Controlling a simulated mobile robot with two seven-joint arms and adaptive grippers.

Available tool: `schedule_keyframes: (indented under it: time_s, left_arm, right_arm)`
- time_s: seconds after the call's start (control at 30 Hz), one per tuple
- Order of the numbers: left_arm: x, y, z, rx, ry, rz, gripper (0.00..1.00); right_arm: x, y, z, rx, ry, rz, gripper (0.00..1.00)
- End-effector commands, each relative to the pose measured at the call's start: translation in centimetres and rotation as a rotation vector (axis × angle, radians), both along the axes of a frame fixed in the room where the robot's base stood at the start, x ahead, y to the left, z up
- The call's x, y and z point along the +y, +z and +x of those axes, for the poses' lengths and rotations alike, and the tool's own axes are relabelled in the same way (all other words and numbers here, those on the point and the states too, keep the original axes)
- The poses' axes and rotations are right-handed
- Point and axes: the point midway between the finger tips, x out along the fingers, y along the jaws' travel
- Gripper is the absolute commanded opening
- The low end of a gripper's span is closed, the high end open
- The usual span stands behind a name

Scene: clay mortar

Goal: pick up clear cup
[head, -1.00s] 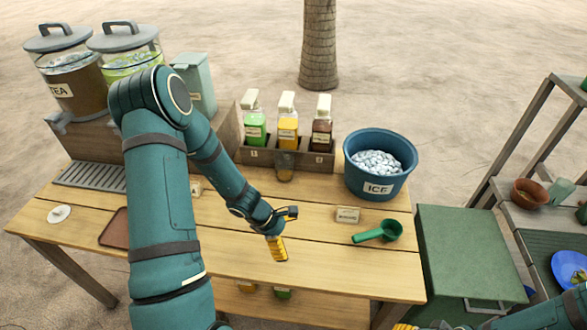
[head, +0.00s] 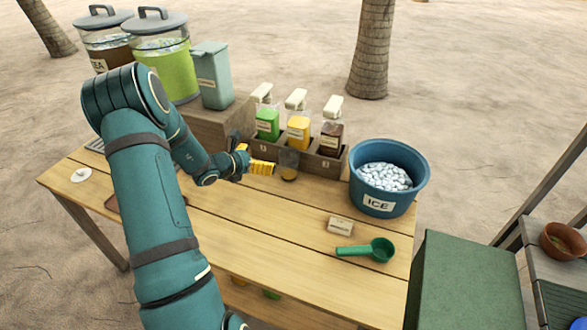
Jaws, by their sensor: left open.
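A small clear cup (head: 289,161) stands upright on the table in front of the middle bottle, with an amber tone in its lower part. I cannot tell whether that is liquid or the wood showing through. My left gripper (head: 259,163) is open just left of the cup, its yellow finger pointing right toward it. It looks close to the cup but not around it; whether it touches cannot be told. My right gripper is out of view.
A wooden rack (head: 320,163) of several bottles stands right behind the cup. A blue ice tub (head: 413,190), a small label block (head: 340,226) and a green scoop (head: 380,250) are to the right. Drink dispensers (head: 177,70) stand back left.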

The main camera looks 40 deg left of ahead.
Motion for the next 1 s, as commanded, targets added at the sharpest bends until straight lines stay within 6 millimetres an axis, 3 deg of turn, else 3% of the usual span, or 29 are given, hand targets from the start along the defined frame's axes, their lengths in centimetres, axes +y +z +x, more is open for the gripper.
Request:
schedule_keyframes:
  time_s: [0.4,0.73,1.0]
  left_arm:
    - [-0.7,-2.8,6.3,-0.002,-0.002,-0.002,1.00]
    - [-1.0,-4.0,8.6,-0.001,-0.003,-0.001,1.00]
    - [-1.5,-5.9,11.7,-0.001,-0.002,-0.001,1.00]
  right_arm:
    - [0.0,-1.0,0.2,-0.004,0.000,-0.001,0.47]
    - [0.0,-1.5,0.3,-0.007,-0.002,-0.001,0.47]
    - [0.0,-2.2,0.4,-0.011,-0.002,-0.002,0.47]
